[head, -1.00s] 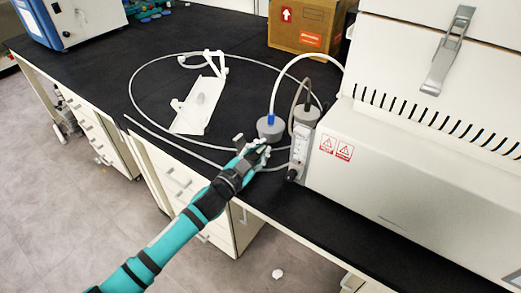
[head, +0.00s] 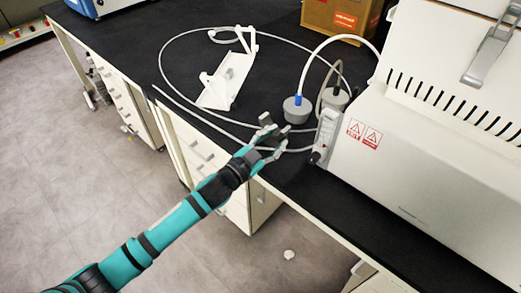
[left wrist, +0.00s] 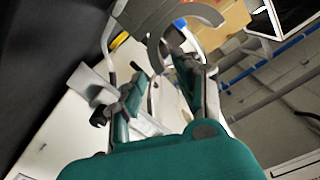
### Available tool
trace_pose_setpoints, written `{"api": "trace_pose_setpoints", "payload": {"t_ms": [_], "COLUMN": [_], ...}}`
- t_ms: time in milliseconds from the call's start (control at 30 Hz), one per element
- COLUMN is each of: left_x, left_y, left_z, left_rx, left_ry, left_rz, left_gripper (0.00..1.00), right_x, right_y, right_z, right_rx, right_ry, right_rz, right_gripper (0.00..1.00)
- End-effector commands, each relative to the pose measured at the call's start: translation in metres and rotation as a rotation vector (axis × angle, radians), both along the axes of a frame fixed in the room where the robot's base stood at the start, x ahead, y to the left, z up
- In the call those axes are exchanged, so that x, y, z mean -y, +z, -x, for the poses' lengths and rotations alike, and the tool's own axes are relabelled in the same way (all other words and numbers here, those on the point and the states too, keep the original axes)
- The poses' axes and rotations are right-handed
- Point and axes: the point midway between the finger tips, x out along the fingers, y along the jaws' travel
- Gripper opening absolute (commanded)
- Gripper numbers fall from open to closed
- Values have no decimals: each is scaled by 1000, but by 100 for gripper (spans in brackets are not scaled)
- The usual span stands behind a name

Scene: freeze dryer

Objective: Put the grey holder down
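The grey holder (head: 297,112), a short round grey piece with a blue fitting and white tube on top, stands upright on the black bench. My left gripper (head: 272,133) is just in front and to the left of it, fingers spread, with a gap between. In the left wrist view, the two teal fingers (left wrist: 165,88) are apart with nothing held between them. A curved grey part and a bit of blue show beyond them, probably the holder. My right gripper is not in view.
A second grey piece (head: 336,99) with a cable stands behind the holder, beside the white machine (head: 420,150). A pale tube (head: 195,118) loops over the bench around a white stand (head: 230,80). A cardboard box (head: 340,15) is at the back.

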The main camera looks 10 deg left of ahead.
Motion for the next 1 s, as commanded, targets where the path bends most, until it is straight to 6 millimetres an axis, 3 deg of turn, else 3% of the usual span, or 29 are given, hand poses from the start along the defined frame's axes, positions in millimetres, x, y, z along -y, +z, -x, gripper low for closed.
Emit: {"api": "trace_pose_setpoints", "payload": {"t_ms": [200,400,1000], "left_x": [-27,-39,-41], "left_y": [-1,1,2], "left_z": [37,54,57], "left_rx": [-2,-1,0], "left_ry": [0,0,0], "left_rz": [-3,-1,0], "left_gripper": [33,33,33], "right_x": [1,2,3], "right_y": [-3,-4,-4], "right_z": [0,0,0], "right_rx": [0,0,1], "right_ry": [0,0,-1], "right_rz": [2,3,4], "right_gripper": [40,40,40]}}
